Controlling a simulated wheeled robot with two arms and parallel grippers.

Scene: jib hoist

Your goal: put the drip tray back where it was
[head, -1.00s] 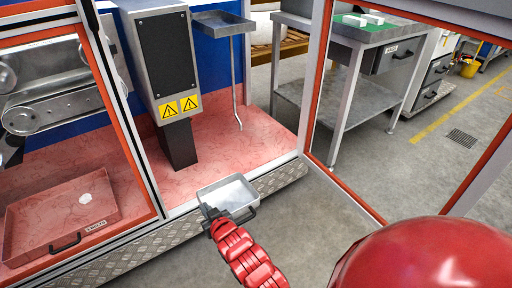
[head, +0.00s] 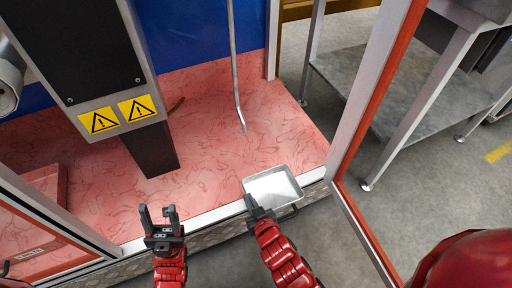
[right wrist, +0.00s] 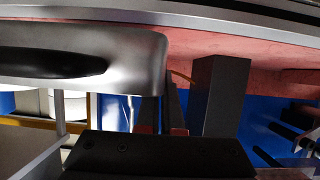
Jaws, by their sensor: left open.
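A small shallow grey metal tray (head: 272,186) with a dark handle shows in the head view at the front edge of the red floor, over the sill. My right gripper (head: 256,208) is at its near left corner and appears closed on its rim. In the right wrist view the tray (right wrist: 130,80) fills the upper left, with its dark handle, and hides part of the fingers. I cannot tell whether it touches the sill. My left gripper (head: 159,217) is open and empty, left of the tray and in front of the sill.
The red floor (head: 230,160) behind the sill is mostly clear. An orange-edged frame (head: 385,90) stands right.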

